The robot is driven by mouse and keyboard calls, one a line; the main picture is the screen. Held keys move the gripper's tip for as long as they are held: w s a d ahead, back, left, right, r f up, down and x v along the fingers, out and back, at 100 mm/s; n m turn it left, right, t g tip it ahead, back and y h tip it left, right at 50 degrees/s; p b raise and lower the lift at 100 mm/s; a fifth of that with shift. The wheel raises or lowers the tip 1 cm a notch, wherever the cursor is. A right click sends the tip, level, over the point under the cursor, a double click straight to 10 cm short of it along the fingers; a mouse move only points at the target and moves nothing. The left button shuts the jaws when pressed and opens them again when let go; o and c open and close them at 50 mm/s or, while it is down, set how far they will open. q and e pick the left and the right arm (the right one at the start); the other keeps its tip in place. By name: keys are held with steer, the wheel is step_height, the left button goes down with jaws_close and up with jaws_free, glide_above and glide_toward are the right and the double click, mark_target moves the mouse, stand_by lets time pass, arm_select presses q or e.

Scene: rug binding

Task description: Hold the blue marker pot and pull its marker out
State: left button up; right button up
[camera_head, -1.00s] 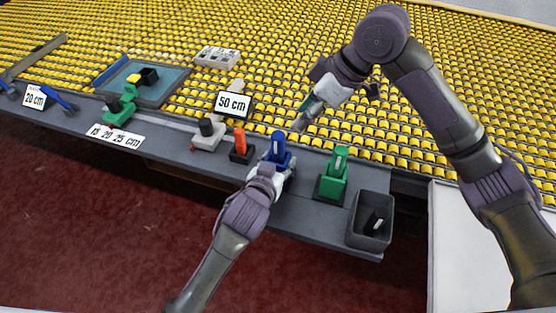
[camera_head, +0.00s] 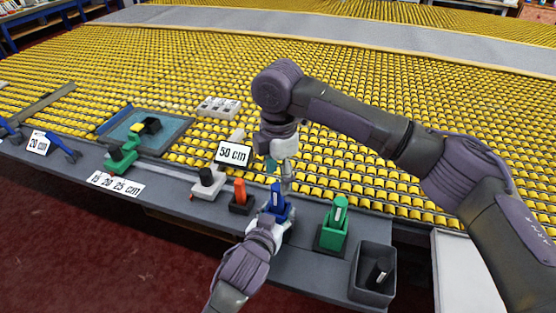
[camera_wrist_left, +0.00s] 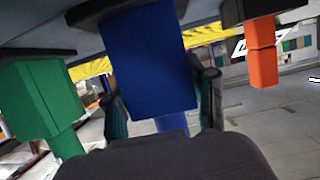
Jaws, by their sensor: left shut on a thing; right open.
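The blue marker pot (camera_head: 278,209) stands on the grey bench with its blue marker (camera_head: 276,190) upright in it. My left gripper (camera_head: 276,222) is shut on the pot from the front. In the left wrist view, which looks upside down, the pot (camera_wrist_left: 150,60) sits between the two fingers, with a bit of the blue marker (camera_wrist_left: 172,123) below it. My right gripper (camera_head: 287,183) is open and points down just above and beside the marker's top. I cannot tell whether it touches the marker.
A green pot with marker (camera_head: 333,228) stands right of the blue one, an orange one (camera_head: 240,197) left of it. A dark grey bin (camera_head: 372,285) holding a dark object is at the bench's right end. A "50 cm" sign (camera_head: 233,153) stands behind. Yellow rollers (camera_head: 420,190) fill the back.

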mark_target(278, 195)
step_height(278, 195, down, 7)
steer(key=shift+f, duration=0.1)
stand_by(0.3)
jaws_close()
stand_by(0.5)
steer(key=shift+r, duration=4.35)
arm_select(q)
steer(key=o, duration=1.4)
